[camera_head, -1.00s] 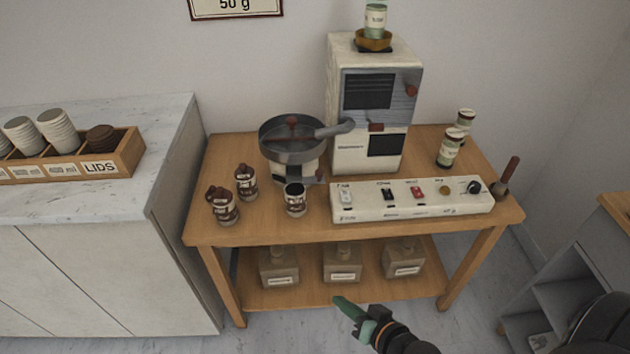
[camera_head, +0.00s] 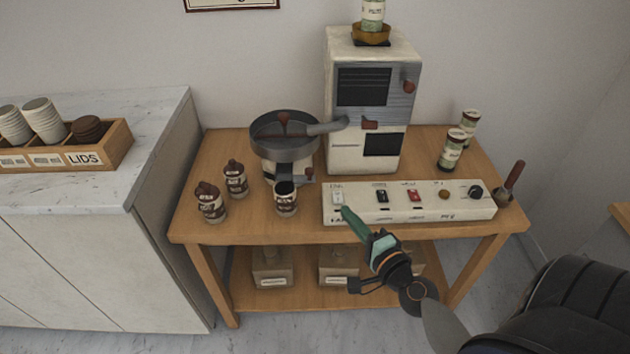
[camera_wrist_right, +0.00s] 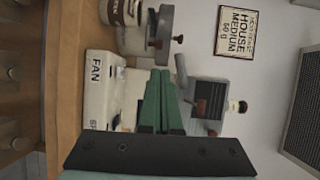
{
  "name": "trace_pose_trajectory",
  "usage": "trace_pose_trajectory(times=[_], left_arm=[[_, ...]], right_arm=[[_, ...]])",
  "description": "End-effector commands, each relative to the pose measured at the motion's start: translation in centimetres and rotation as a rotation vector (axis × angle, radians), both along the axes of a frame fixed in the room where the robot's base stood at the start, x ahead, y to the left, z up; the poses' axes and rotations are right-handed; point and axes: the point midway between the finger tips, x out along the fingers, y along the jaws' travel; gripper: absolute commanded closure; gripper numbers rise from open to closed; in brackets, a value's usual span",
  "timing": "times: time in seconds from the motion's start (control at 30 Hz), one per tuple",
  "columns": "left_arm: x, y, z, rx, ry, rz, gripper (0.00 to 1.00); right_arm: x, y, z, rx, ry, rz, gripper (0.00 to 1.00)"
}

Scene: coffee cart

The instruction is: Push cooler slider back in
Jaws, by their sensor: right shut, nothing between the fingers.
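The cooler (camera_head: 283,148) is a round metal pan on a pale base, left of the roaster. A small dark red knob (camera_head: 309,173), which looks like its slider, sits low on its right front side. In the right wrist view, which is turned sideways, the cooler (camera_wrist_right: 134,40) is at the top. My right gripper (camera_head: 347,212) has green fingers, shut and empty. In the head view its tips overlap the left front of the switch panel, near the fan switch; I cannot tell if they touch. The fingers also show in the wrist view (camera_wrist_right: 160,75). My left gripper is not in view.
The switch panel (camera_head: 462,208) runs along the table's front right. Brown-and-white containers (camera_head: 210,203) and a dark-topped cup (camera_head: 286,199) stand left of it. The roaster (camera_head: 346,153) is behind the panel. Boxy containers (camera_head: 272,270) fill the lower shelf.

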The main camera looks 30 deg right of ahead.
Motion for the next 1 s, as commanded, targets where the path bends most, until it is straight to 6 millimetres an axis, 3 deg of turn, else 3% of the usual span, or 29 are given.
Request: trace_pose_trajectory(times=[0.37, 1.0], left_arm=[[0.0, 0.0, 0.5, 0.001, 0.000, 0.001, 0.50], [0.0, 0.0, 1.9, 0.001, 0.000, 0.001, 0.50]], right_arm=[[1.1, 0.0, 0.1, -0.002, 0.000, 0.001, 1.00], [11.7, -0.9, -0.8, -0.003, 0.000, 0.002, 1.00]])
